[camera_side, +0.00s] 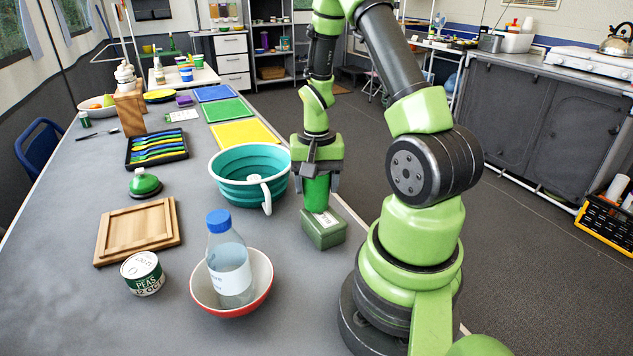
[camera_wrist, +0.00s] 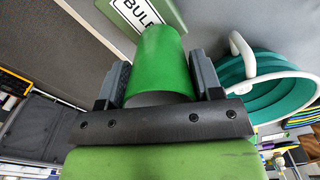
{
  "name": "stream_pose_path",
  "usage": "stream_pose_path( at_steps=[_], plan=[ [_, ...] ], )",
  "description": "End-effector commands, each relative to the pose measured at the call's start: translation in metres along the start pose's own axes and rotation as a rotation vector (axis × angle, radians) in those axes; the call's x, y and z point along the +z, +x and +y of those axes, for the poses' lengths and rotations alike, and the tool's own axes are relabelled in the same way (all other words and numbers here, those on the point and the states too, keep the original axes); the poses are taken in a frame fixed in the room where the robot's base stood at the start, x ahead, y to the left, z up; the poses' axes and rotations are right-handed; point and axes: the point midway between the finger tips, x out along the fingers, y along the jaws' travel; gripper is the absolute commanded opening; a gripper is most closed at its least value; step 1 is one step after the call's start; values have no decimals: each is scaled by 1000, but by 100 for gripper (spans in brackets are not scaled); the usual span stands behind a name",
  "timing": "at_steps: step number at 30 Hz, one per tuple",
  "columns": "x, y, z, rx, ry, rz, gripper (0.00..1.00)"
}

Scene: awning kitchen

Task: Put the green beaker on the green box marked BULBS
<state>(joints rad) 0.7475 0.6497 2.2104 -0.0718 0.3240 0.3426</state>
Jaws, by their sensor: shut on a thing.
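The green beaker (camera_side: 316,195) is upright between the fingers of my gripper (camera_side: 319,180), which is shut on it. In the wrist view, the beaker (camera_wrist: 158,62) fills the space between the two dark fingers. The dark green box (camera_side: 323,236) with a white label stands on the table near its right edge, directly below the beaker. The wrist view shows part of the box (camera_wrist: 176,14) with the letters "BUL", partly hidden by the beaker. The beaker's lower end overlaps the box top in the side view; I cannot tell whether they touch.
A teal bowl (camera_side: 232,188) with a white handle stands close left of the box. A bottle (camera_side: 229,270) stands in a red-rimmed bowl (camera_side: 205,298) nearer the camera.

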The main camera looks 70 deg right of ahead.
Motion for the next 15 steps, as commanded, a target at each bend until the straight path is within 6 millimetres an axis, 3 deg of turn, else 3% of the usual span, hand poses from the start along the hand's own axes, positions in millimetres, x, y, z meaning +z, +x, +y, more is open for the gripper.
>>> stream_pose_path(
  at_steps=[10,11,14,15],
  plan=[
    [0,3,0,0,0,0,36],
    [0,4,0,0,0,0,62],
    [0,3,0,0,0,1,85],
    [0,3,0,0,0,1,85]
  ],
)
